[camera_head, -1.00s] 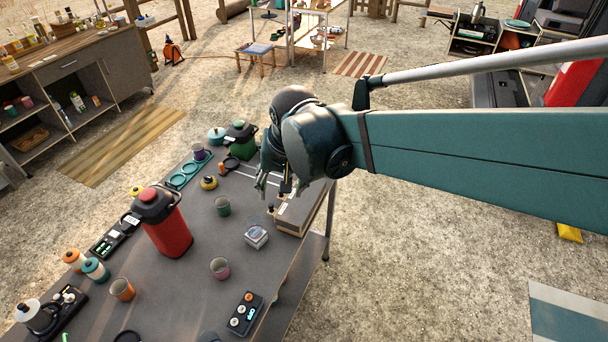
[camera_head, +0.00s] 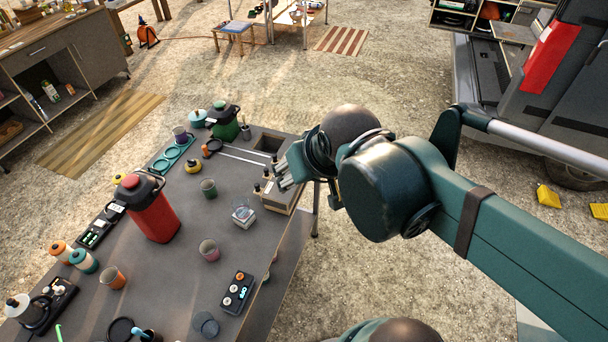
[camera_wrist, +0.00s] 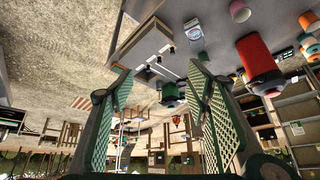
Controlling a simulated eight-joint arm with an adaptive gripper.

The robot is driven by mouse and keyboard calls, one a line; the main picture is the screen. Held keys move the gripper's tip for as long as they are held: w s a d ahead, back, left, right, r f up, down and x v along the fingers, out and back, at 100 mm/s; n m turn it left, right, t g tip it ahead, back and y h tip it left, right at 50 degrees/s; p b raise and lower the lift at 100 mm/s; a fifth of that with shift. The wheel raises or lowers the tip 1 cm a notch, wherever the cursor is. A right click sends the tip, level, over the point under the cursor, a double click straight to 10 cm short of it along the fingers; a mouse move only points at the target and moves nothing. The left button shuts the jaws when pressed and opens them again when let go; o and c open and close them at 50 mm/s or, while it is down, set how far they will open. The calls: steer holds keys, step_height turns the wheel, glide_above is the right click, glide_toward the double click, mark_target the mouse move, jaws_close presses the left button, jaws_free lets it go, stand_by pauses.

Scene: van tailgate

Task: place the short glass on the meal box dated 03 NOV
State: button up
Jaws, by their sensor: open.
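A small clear, pale-labelled item (camera_head: 242,214) stands on the grey table, right of centre; it also shows in the wrist view (camera_wrist: 191,29). I cannot tell whether it is a meal box, a glass or both stacked, and no date is legible. A round clear or dark piece (camera_head: 206,324) lies at the table's near edge, too small to identify. My gripper (camera_head: 283,178) is above the far right of the table, over a wooden-sided box (camera_head: 277,201), apart from the clear item. In the wrist view my fingers (camera_wrist: 158,78) are spread wide with nothing between them.
A red flask (camera_head: 150,210) stands tall mid-table. Green (camera_head: 209,188), pink (camera_head: 209,250) and orange (camera_head: 113,277) cups stand around it. A black button panel (camera_head: 236,292) lies in front. A green canister (camera_head: 224,122) stands at the back. Bare table shows between them.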

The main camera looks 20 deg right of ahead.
steer(key=shift+s+d+n, duration=0.25)
steer(key=shift+s+n, duration=0.05)
steer(key=shift+s, duration=0.25)
step_height(320, 180, down, 4)
steer(key=b, duration=0.4)
steer(key=shift+f, duration=0.2)
stand_by(1.1)
